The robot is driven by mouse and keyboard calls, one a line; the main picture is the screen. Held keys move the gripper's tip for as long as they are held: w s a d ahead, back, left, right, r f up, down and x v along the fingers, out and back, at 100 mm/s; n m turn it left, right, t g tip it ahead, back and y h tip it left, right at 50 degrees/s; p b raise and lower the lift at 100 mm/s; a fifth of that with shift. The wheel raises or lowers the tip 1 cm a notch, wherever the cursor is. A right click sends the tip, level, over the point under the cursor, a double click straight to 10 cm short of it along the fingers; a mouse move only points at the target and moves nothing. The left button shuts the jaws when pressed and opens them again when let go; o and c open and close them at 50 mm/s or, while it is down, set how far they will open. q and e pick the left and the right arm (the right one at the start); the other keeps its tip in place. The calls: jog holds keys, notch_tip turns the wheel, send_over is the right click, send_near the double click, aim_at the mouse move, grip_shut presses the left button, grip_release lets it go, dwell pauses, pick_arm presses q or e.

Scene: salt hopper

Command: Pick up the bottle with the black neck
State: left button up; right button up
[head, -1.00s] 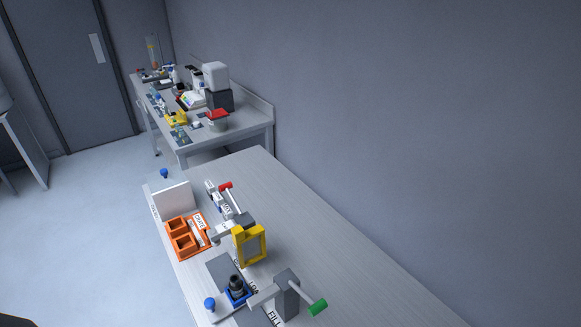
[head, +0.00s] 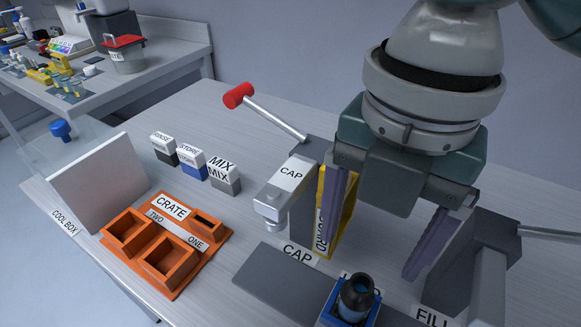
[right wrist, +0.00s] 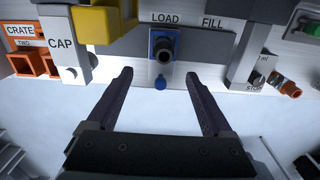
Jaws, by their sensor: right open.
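The bottle with the black neck (head: 356,296) stands upright in a blue holder (head: 330,316) at the bottom of the head view. In the right wrist view the bottle (right wrist: 163,50) shows at top centre in its blue holder, by the LOAD label. My right gripper (head: 372,262) is open and empty, fingers pointing down, above the bench and behind the bottle in the head view. In the right wrist view the bottle appears beyond the open fingers (right wrist: 160,85), near the middle of the gap, not between them. My left gripper is not in view.
A CAP station (head: 290,175) with a red-ended lever stands left of my right gripper, a yellow frame (head: 338,225) behind one finger. The FILL station (head: 470,262) is at right. An orange crate (head: 185,262), a white-lidded cool box (head: 98,185) and small labelled blocks (head: 192,163) lie left.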

aim_at(359, 292)
jog(key=shift+w+f, duration=0.1)
jog(key=shift+f, duration=0.5)
jog(key=f, duration=0.3)
jog(key=shift+d+f, duration=0.15)
jog(key=shift+d, duration=0.15)
jog(key=shift+s+f, duration=0.2)
jog(key=shift+f, duration=2.6)
grip_shut()
